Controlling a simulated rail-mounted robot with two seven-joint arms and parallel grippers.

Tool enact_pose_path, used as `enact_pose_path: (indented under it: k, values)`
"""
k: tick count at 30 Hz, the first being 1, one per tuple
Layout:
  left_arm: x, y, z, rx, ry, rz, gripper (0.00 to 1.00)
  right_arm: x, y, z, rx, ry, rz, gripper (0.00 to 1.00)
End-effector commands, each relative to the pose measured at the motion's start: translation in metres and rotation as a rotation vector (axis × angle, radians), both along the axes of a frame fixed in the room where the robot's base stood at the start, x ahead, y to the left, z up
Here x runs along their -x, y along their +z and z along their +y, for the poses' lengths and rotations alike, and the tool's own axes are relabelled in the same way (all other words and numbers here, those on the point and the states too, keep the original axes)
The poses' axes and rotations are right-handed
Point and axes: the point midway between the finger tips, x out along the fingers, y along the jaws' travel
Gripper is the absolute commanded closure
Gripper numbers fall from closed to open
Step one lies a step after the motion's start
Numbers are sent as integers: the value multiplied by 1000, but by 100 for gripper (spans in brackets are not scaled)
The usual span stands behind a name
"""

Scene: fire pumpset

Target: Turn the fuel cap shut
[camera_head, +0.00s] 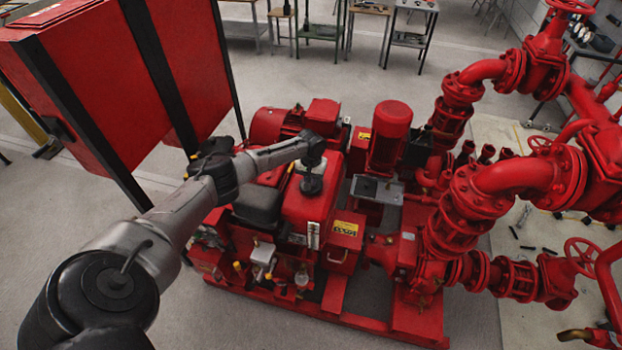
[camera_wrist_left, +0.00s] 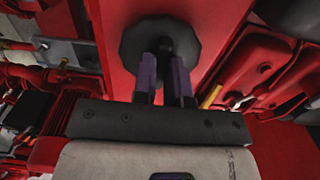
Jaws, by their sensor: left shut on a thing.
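The black round fuel cap (camera_wrist_left: 140,40) sits on top of the red fuel tank (camera_wrist_left: 110,50) in the left wrist view. In the head view the cap (camera_head: 311,185) shows on the tank's top face (camera_head: 300,207), under my left gripper (camera_head: 312,172). In the wrist view the two fingers of my left gripper (camera_wrist_left: 165,75) are shut on the raised middle grip of the cap. The fingers hide part of that grip. How far the cap is turned cannot be told. My right gripper is in neither view.
Red pipes and valves (camera_head: 500,190) stand to the right of the pumpset. A vertical red motor (camera_head: 389,135) rises just right of the tank. A tall red cabinet (camera_head: 90,90) stands at the left. Grey floor (camera_head: 230,325) is clear in front.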

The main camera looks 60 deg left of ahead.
Motion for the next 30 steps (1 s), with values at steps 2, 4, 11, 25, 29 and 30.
enact_pose_path:
  k: [2, 4, 11, 25, 29, 30]
  values:
    - [0, 0, 0, 0, -1, 0, 100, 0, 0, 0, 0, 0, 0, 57]
    - [0, 0, 0, 0, -7, 0, 100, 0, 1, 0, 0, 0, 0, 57]
    - [0, 1, 0, 1, -94, 1, 100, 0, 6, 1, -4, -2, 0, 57]
    - [0, 1, 0, 1, -514, -1, 100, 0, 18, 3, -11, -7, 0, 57]
    - [0, 1, 0, 1, -638, -1, 100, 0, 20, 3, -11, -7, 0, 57]
    - [0, 1, 0, 0, -676, 0, 100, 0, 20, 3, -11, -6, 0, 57]
